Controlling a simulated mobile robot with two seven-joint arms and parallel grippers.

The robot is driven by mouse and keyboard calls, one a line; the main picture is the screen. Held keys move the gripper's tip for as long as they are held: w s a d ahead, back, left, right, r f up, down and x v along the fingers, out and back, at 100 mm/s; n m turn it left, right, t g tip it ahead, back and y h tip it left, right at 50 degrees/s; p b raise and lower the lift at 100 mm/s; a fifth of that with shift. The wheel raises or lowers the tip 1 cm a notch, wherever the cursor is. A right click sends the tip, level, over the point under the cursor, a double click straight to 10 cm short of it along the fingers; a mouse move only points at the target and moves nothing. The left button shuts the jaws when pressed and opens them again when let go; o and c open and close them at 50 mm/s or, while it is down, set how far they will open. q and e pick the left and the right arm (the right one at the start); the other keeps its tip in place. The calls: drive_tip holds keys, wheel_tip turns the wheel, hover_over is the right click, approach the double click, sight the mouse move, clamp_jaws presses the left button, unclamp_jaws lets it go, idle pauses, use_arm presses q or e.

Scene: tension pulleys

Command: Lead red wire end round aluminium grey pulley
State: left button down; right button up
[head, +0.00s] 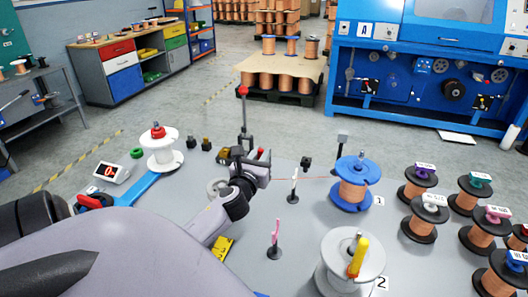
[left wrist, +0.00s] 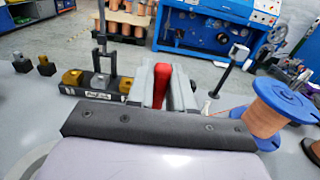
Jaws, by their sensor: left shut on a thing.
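My left gripper (head: 262,157) is shut on the red wire end (left wrist: 161,84), a red piece between its two grey fingers in the left wrist view. A thin red wire runs right from the gripper area past a small white-topped post (head: 294,180) to the blue spool (head: 351,185). Left of the fingers in the left wrist view is a dark tension block with a grey pulley (left wrist: 101,80) between two brass-coloured ones (left wrist: 72,77) (left wrist: 126,84). The gripper is apart from the grey pulley. In the head view the gripper and wrist mostly hide this block. My right gripper is not in view.
A tall lever with a red ball (head: 243,91) rises behind the gripper. A pink-topped post (head: 275,238) and a white spool (head: 350,262) stand nearer. Several copper spools crowd the right. A white spool with a red cap (head: 162,150) stands left.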

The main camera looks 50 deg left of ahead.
use_arm(q)
drive_tip(key=s+d+p, duration=0.1)
drive_tip(key=s, duration=0.6)
drive_tip(key=shift+s+d, duration=0.15)
drive_tip(key=shift+d, duration=0.05)
drive_tip(key=shift+f, duration=0.1)
idle(0.3)
